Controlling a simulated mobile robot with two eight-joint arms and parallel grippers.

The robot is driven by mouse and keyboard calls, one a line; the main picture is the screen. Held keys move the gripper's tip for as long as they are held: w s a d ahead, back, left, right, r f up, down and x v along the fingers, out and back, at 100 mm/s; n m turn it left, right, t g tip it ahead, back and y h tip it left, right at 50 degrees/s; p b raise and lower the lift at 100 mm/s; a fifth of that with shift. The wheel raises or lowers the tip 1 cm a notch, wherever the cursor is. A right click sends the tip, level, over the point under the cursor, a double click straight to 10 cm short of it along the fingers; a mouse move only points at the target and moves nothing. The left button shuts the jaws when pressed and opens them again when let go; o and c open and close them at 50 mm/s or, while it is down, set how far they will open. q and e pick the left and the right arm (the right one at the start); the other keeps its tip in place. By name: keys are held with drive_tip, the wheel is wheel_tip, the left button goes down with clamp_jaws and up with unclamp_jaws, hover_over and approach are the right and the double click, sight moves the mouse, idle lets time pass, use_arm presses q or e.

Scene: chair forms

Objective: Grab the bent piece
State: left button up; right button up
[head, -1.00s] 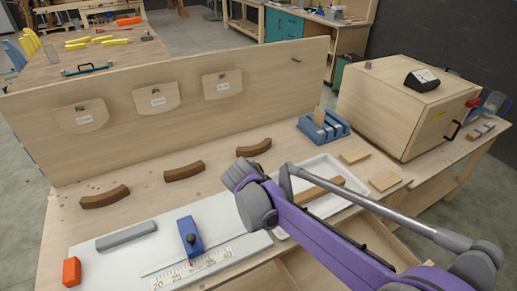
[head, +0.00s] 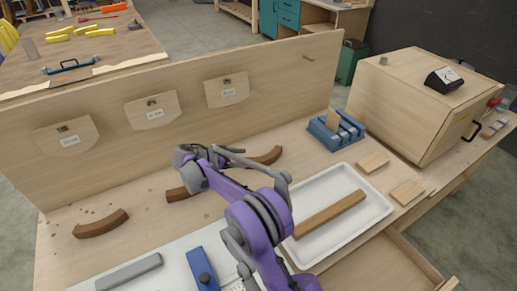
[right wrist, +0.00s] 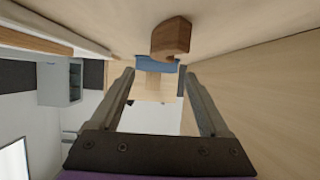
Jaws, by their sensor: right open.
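Three brown bent pieces lie in a row on the table before the upright panel: a left one (head: 101,224), a middle one (head: 184,193) partly hidden by my arm, and a right one (head: 267,156), partly behind my gripper. My right gripper (head: 238,152) is above the table near the right bent piece, fingers pointing right. In the right wrist view, its fingers (right wrist: 163,78) are spread and empty. A brown piece (right wrist: 171,37) shows end-on beyond the fingertips, above the gap in the picture, apart from them. My left gripper is not in view.
A white tray (head: 372,212) holding a straight wooden strip (head: 330,214) lies right of my arm. A blue rack (head: 336,132) stands behind it. The upright panel (head: 290,90) closes off the back. A blue block (head: 202,268) sits at the front.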

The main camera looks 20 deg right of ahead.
sight(264, 157)
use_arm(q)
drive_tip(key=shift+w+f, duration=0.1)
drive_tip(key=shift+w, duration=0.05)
use_arm(e)
drive_tip(key=shift+w+d+f, duration=0.1)
drive_tip(key=shift+w, duration=0.1)
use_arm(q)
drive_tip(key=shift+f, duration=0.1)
use_arm(e)
drive_tip(key=shift+d+f, duration=0.15)
drive_tip(key=shift+d, duration=0.1)
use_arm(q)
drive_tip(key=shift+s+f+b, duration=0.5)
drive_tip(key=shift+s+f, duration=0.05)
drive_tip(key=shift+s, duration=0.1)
use_arm(e)
drive_tip(key=x, duration=0.4)
drive_tip(key=shift+s+d, duration=0.3)
drive_tip(key=shift+d, duration=0.05)
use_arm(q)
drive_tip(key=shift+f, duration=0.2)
use_arm(e)
drive_tip(key=shift+w+d+f, duration=0.15)
drive_tip(key=shift+d+f, duration=0.15)
drive_tip(key=shift+d, duration=0.2)
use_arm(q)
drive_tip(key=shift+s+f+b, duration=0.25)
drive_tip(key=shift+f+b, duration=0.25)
use_arm(e)
drive_tip(key=x, duration=0.4)
